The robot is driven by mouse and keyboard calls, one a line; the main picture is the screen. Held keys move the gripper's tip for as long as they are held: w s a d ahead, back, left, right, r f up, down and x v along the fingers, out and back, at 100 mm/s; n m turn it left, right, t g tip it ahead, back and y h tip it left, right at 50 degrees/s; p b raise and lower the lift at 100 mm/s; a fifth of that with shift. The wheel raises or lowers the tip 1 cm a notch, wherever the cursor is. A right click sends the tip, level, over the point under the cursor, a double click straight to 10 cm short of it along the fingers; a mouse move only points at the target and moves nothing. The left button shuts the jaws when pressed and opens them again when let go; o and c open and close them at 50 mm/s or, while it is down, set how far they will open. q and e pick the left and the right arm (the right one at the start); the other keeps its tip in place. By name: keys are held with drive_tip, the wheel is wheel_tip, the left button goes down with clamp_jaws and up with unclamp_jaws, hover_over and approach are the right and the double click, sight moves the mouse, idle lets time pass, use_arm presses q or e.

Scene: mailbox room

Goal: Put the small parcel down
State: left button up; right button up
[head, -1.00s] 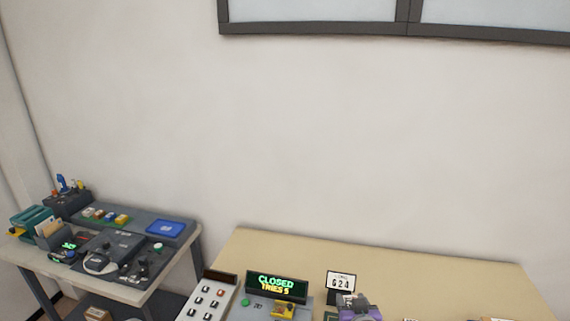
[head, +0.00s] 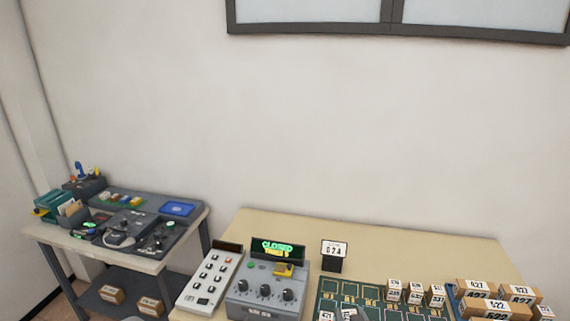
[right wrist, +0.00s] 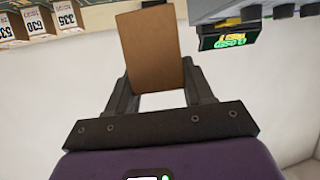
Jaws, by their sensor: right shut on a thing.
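The small parcel (right wrist: 150,48) shows in the right wrist view as a plain brown cardboard face. My right gripper (right wrist: 158,78) is shut on it, one finger on each side. I cannot tell whether the parcel touches anything below. My left gripper is in neither view.
Several small numbered parcels (head: 415,293) stand at the mat's right part. Larger boxes (head: 478,287) sit further right. A control box (head: 262,290) with a lit "CLOSED" display (head: 277,248), a keypad (head: 211,276) and a sign (head: 333,250) stand on the table. A side table (head: 150,264) is at left.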

wheel_tip(320, 180, down, 3)
drive_tip(key=shift+d+r, duration=0.1)
drive_tip(key=s+f, duration=0.4)
idle(0.3)
